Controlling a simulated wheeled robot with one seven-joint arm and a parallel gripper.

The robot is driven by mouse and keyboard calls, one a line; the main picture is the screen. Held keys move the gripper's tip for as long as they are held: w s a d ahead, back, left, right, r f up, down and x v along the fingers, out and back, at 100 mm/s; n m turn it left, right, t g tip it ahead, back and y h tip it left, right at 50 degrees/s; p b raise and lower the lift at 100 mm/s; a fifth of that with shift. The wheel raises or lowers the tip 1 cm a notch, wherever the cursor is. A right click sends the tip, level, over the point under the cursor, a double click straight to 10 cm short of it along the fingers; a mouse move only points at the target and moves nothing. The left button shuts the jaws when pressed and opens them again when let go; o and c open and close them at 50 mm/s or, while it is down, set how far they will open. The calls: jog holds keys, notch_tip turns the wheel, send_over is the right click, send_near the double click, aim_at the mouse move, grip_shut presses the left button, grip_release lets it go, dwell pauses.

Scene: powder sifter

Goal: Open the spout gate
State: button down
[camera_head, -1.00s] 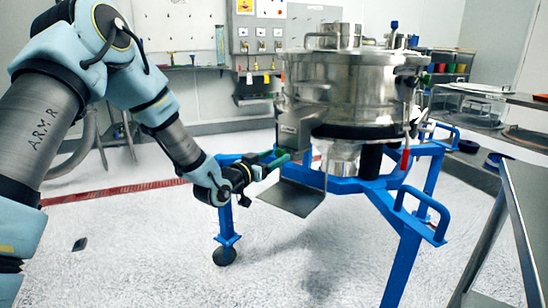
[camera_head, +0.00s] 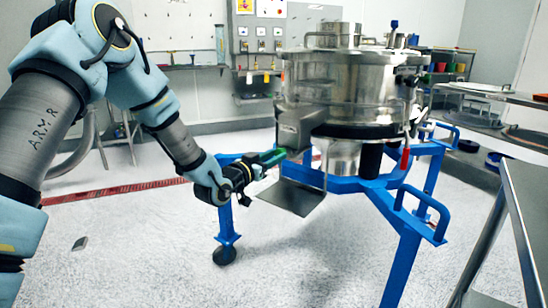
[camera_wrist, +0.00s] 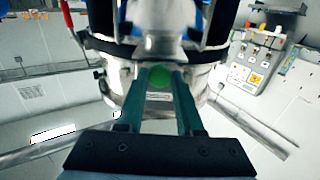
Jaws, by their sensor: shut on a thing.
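The steel powder sifter (camera_head: 345,88) stands on a blue wheeled frame. Its boxy side spout (camera_head: 300,128) points toward my arm, with a flat grey plate (camera_head: 290,198) below it. My gripper (camera_head: 276,157) is at the spout's lower left side. In the wrist view, my gripper's two green fingers (camera_wrist: 162,92) are shut on a round green knob (camera_wrist: 158,77), which lies between their tips. The steel body of the sifter shows just behind the knob. The head view hides the knob behind the fingers, and the gate itself cannot be made out clearly.
The blue frame (camera_head: 408,210) has legs and side handles close to the right of the plate. A grey metal table (camera_head: 525,215) stands at the right edge. A wall panel with switches (camera_head: 258,42) is at the back.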

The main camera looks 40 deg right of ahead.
dwell(0.9)
jog(key=a, duration=0.2)
jog(key=s+a, duration=0.1)
jog(key=a, duration=0.1)
jog(key=shift+a+b, duration=0.3)
jog(key=shift+a, duration=0.05)
jog(key=c, duration=0.5)
grip_release()
jog(key=shift+c, duration=0.2)
jog(key=s+a, duration=0.2)
jog(key=a, duration=0.8)
jog(key=shift+a+b, duration=0.3)
jog(key=shift+b, duration=0.05)
